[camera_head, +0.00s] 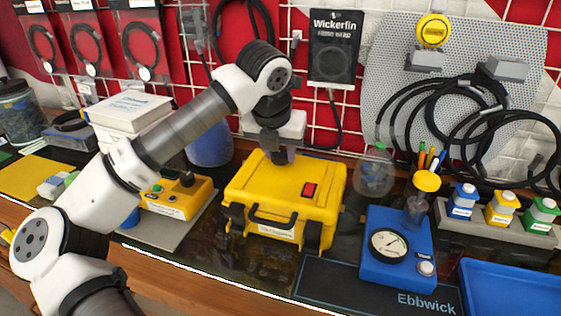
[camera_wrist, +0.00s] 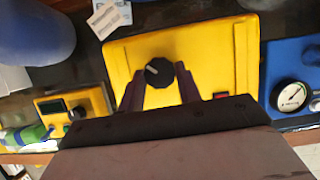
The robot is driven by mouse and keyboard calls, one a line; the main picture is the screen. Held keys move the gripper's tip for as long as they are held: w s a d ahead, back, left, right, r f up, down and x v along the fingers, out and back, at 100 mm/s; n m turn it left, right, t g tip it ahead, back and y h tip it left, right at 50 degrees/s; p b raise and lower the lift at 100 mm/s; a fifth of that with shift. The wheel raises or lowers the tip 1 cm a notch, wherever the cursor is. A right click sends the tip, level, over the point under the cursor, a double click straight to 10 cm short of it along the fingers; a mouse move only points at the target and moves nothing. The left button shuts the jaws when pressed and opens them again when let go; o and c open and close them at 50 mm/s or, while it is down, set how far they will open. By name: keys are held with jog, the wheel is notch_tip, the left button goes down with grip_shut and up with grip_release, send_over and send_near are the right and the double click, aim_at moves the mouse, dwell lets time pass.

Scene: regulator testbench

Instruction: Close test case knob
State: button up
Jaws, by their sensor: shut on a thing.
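The yellow test case (camera_head: 325,175) stands on the bench with its lid down, a black handle and latches on its front and a red switch on top. It also fills the middle of the wrist view (camera_wrist: 225,55). The black test case knob (camera_wrist: 160,72), with a pale pointer mark, sits on top of the case. My gripper (camera_head: 282,157) points down at the lid. In the wrist view my gripper (camera_wrist: 158,78) has one finger on each side of the knob and is shut on it. The knob is hidden by my gripper in the head view.
A blue gauge unit (camera_head: 375,255) stands right of the case, with a glass dome (camera_head: 373,172) behind it. A smaller yellow box (camera_head: 178,195) is to the left, beneath my arm. A blue tray (camera_head: 510,290) lies at the front right. Cables hang on the back wall.

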jog(key=m+h, duration=0.1)
jog(key=m, duration=0.1)
jog(key=m+b, duration=0.1)
jog(key=m, duration=0.1)
jog(key=shift+w+a+m+g+h, duration=0.1)
jog(key=shift+a+m+g+h, duration=0.05)
jog(key=shift+m+g+h, duration=0.2)
jog(key=shift+w+a+m+g+h+p, duration=0.1)
jog(key=shift+m+g+h+p, duration=0.4)
jog(key=shift+m, duration=1.75)
jog(key=shift+g, duration=0.35)
jog(key=o, duration=1)
jog(key=v, duration=1.4)
jog(key=shift+b, duration=0.45)
